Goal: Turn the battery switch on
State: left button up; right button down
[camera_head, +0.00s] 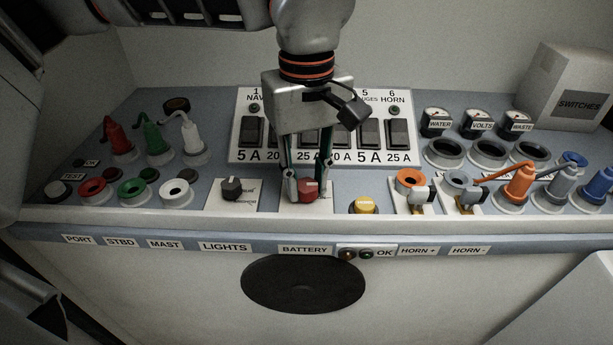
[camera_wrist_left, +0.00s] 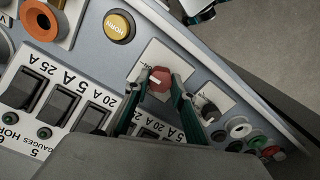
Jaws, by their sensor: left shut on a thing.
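The battery switch is a red rotary knob (camera_head: 309,188) on a white plate, above the BATTERY label (camera_head: 304,250) on the console's front edge. My left gripper (camera_head: 307,194) points down over it, with its two fingers shut on the knob from both sides. In the left wrist view the red knob (camera_wrist_left: 158,80) sits between the two green-lined fingertips (camera_wrist_left: 160,88); a pale pointer mark shows on its top. The plate's printed text is too small or hidden to read fully.
A black LIGHTS knob (camera_head: 232,188) stands left of the battery switch and a yellow HORN button (camera_head: 364,204) right of it. The breaker panel (camera_head: 245,158) is behind the gripper. Plugs and sockets fill both sides. A SWITCHES box (camera_head: 575,90) stands at the back right.

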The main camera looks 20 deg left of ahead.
aim_at(307, 184)
dwell(0.4)
pick_arm(q)
jog(key=o, duration=1.1)
jog(key=shift+r, duration=0.15)
notch_tip(307, 184, up, 12)
